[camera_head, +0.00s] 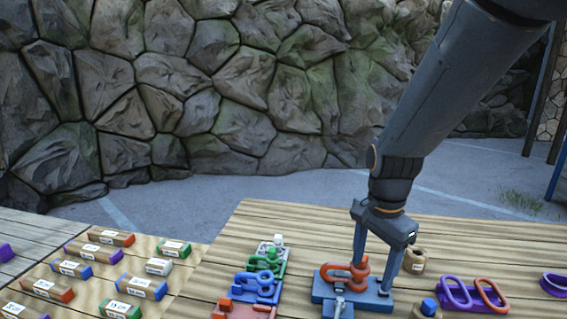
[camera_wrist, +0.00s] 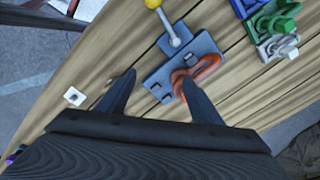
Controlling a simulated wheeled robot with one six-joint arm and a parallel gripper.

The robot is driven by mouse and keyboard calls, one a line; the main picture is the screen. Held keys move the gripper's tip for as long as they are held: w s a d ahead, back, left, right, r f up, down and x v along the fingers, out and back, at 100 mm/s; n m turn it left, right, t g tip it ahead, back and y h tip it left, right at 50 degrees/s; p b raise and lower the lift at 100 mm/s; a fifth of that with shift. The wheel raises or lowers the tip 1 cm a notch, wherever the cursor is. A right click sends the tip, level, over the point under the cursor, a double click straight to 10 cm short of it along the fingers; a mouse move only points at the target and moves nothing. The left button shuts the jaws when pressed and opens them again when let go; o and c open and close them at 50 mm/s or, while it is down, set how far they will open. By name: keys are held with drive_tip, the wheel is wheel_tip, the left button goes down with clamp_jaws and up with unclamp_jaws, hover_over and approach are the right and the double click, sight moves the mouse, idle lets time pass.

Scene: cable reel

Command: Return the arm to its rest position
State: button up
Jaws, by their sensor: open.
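My gripper (camera_head: 374,270) points down over the wooden table, with its fingers apart and nothing held between them. It also shows in the wrist view (camera_wrist: 159,80). In the head view the fingers come down at a blue base (camera_head: 325,290) that carries a red-orange curved piece (camera_head: 340,274). In the wrist view the blue base (camera_wrist: 205,44) and red-orange piece (camera_wrist: 209,66) lie just beyond the fingertips. I cannot tell whether a finger touches them. My arm reaches down from the upper right of the head view.
Similar green (camera_head: 265,262), blue (camera_head: 256,288) and red pieces stand left of the gripper. A tan cylinder (camera_head: 416,262) and purple loops (camera_head: 472,295) are on the right. Labelled blocks (camera_head: 110,237) cover the left boards. A stone wall (camera_head: 200,90) stands behind.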

drive_tip(key=s+f+n, duration=0.4)
drive_tip(key=s+n, duration=0.3)
drive_tip(key=n, duration=0.5)
drive_tip(key=shift+s+t, duration=0.3)
drive_tip(key=shift+s, duration=0.05)
